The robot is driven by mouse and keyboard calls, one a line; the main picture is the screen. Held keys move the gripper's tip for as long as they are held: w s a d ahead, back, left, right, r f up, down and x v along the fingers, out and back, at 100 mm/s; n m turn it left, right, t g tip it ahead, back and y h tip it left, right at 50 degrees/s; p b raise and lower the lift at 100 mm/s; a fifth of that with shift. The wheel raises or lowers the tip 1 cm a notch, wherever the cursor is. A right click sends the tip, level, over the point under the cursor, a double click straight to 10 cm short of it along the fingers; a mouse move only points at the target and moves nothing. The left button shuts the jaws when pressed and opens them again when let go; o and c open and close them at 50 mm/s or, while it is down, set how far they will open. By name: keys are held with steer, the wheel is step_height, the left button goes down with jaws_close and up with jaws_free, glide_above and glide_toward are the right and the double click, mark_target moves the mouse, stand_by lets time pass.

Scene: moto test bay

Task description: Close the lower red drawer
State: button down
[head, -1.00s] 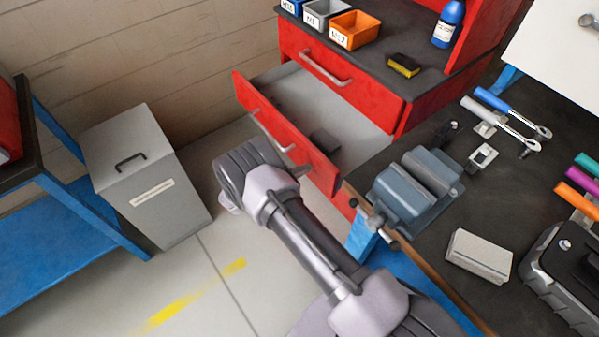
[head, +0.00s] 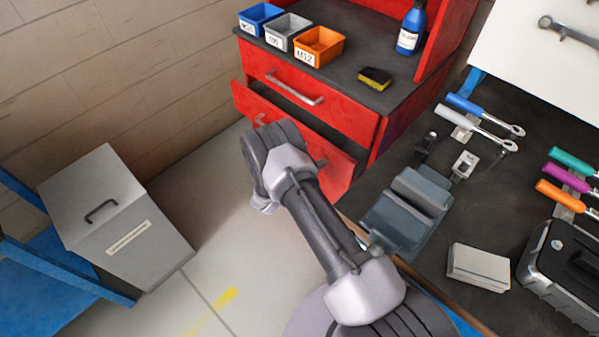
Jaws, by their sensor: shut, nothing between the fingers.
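The lower red drawer (head: 334,166) is in the head view, below the closed upper drawer (head: 345,112) of the red cabinet. My arm reaches from the bottom of the picture up to the drawer front. My gripper is hidden behind my own wrist, so I cannot see its fingers or whether they touch the drawer.
The workbench (head: 395,155) with a grey vise (head: 408,212) stands close to the right of my arm. A grey bin (head: 120,222) and a blue-framed bench (head: 35,290) are at the left. The floor (head: 212,250) between bin and arm is clear.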

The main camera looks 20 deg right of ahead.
steer(key=w+d, duration=0.1)
steer(key=d, duration=0.1)
steer(key=w+d+b, duration=0.1)
steer(key=d, duration=0.1)
steer(key=w+d+b, duration=0.1)
steer(key=d, duration=0.1)
steer(key=shift+w+d, duration=0.2)
steer(key=shift+d, duration=0.05)
steer(key=shift+w+r, duration=0.1)
steer(key=shift+r, duration=0.05)
steer(key=shift+d+r, duration=0.1)
